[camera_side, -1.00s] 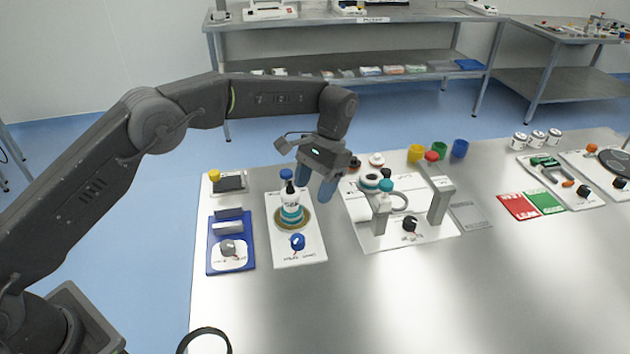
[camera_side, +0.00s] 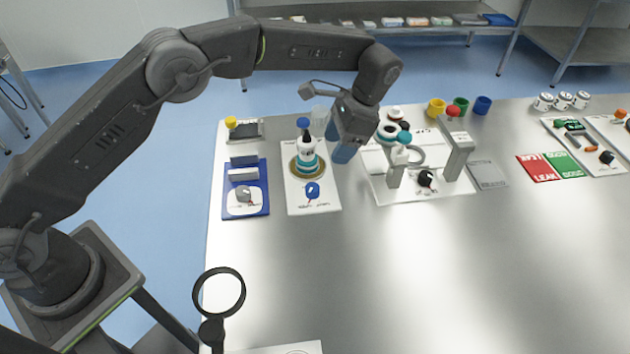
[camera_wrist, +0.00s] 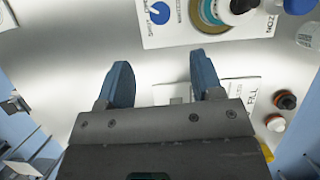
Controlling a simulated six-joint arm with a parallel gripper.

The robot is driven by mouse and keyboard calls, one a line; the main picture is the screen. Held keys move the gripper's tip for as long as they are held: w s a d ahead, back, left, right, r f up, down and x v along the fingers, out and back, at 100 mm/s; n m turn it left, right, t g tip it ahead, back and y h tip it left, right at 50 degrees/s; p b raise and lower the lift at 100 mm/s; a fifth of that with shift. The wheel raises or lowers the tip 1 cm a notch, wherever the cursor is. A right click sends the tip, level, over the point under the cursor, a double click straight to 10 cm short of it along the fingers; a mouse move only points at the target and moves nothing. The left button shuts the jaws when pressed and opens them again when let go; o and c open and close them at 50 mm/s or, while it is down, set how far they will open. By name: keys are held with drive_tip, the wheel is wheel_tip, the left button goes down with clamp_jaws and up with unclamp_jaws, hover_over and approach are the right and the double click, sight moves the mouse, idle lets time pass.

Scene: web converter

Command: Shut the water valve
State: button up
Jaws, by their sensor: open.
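My gripper (camera_side: 340,152) is open, to the right of the bottle and behind the knob, touching neither as far as I see. Its blue fingers (camera_wrist: 160,72) are apart with nothing between them.
A blue board with a grey knob (camera_side: 244,194) lies to the left. A white board with a black knob (camera_side: 426,179) and a grey post (camera_side: 457,155) stands to the right. Yellow, green and blue cups (camera_side: 482,105) are farther back. The front of the steel table (camera_side: 400,270) is mostly clear.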

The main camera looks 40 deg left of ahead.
sight(313, 187)
drive_tip(key=x, duration=1.2)
drive_tip(key=shift+f, duration=0.35)
drive_tip(key=c, duration=0.9)
drive_tip(key=shift+n, duration=0.3)
drive_tip(key=shift+a+n+g+h, duration=0.1)
drive_tip(key=shift+n+g+h, duration=0.3)
drive_tip(key=shift+n, duration=0.9)
drive_tip(key=shift+n+g+h, duration=0.1)
drive_tip(key=shift+n+h, duration=0.5)
drive_tip(key=shift+n, duration=0.7)
drive_tip(key=o, duration=0.9)
